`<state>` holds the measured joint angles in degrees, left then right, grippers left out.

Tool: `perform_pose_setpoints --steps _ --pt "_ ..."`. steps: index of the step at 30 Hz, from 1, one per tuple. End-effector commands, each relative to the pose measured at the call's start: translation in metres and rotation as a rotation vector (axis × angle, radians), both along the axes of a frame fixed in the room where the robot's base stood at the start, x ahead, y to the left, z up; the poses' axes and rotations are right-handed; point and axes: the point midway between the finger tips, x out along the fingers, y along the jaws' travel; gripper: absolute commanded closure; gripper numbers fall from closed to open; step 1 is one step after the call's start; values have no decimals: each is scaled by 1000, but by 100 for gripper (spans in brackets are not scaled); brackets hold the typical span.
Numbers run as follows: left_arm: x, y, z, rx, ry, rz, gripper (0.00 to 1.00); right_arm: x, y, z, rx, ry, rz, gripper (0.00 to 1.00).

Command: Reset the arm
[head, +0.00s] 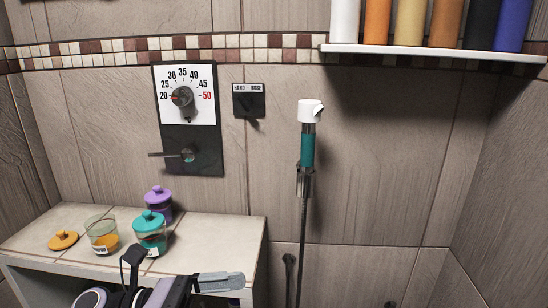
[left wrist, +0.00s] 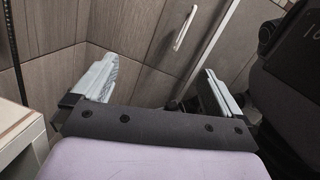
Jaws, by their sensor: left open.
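My left arm comes in at the bottom of the head view, with the left gripper (head: 218,282) low in front of the tiled bench (head: 222,228). In the left wrist view the left gripper (left wrist: 158,88) has its two pale fingers wide apart, with nothing between them. It faces a tiled wall and corner, clear of any object. My right gripper is in neither view.
The bench at left holds a teal-lidded jar (head: 150,232), a purple-lidded jar (head: 158,201), an open glass jar (head: 102,236) and an orange lid (head: 63,240). A temperature dial panel (head: 188,140), a hand hose switch (head: 249,101), a teal hand shower (head: 308,147) and a bottle shelf (head: 430,52) are on the wall.

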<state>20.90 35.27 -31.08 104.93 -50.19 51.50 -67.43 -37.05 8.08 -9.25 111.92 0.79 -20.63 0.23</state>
Motion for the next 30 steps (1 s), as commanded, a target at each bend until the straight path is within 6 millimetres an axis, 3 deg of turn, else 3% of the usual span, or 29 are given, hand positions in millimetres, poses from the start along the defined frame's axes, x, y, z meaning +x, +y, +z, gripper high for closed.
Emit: perform_pose_setpoints --steps 4,7,11,13,18,21,24,25,30 --pt "16 6 -3 -308 490 163 0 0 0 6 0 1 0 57" --pt "28 22 -20 -516 825 266 0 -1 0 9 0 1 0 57" --pt "35 51 -63 -803 1264 395 0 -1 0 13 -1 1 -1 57" --pt "31 67 -94 -965 1496 464 0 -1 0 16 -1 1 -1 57" --pt "-8 104 -182 -1394 2014 638 0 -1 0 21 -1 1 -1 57" --pt "-43 117 -226 -1633 2241 729 0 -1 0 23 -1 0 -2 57" --pt "-75 124 -256 -1824 2389 799 0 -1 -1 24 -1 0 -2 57" --pt "-83 125 -262 1842 -2387 -805 0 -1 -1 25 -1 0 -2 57" --pt "-105 128 -278 1792 -2245 -773 0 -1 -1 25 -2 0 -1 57"
